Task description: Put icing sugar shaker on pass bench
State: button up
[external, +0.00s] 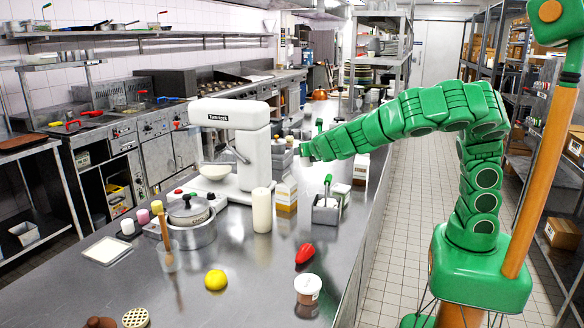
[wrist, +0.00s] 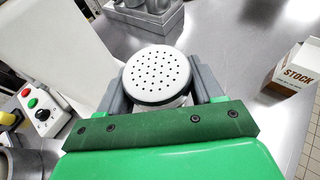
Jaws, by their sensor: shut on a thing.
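The icing sugar shaker (wrist: 158,74) shows from above in the wrist view as a round white lid with many small dark holes. My gripper (wrist: 162,88) is shut on it, with one grey finger on each side. In the external view my gripper (external: 306,150) is above the long steel bench (external: 240,270), just right of the white mixer. I cannot make out the shaker there. The wrist view shows bare steel bench top (wrist: 225,45) beyond the shaker. The gap between the shaker's base and the bench cannot be judged.
The white stand mixer (external: 235,140) is close on the left. A STOCK box (wrist: 296,68) stands at right in the wrist view. A carton (external: 287,192), a white bottle (external: 262,210) and a steel holder (external: 326,208) stand nearer the camera. A red pepper (external: 305,253) lies in front.

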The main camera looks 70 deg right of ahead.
jog(key=s+d+f+m+g+h, duration=0.1)
jog(key=s+d+m+g+h, duration=0.15)
jog(key=s+d, duration=0.55)
jog(key=s+d+m+g+h, duration=0.1)
jog(key=s+d+m+g, duration=0.35)
jog(key=d, duration=0.55)
jog(key=shift+n+y, duration=0.25)
jog(key=shift+n, duration=0.15)
jog(key=shift+w+d+f, duration=0.7)
jog(key=shift+w+f, duration=0.95)
jog(key=shift+w, duration=0.4)
jog(key=shift+w+d+f, duration=0.7)
jog(key=shift+w+f, duration=1)
jog(key=shift+w, duration=0.3)
jog(key=shift+w+d+f, duration=0.7)
jog(key=shift+w+f, duration=0.95)
jog(key=shift+w, duration=0.4)
jog(key=shift+w+f, duration=0.1)
jog(key=shift+f, duration=1.55)
jog(key=shift+f, duration=0.1)
jog(key=o, duration=1.3)
jog(key=shift+c, duration=0.2)
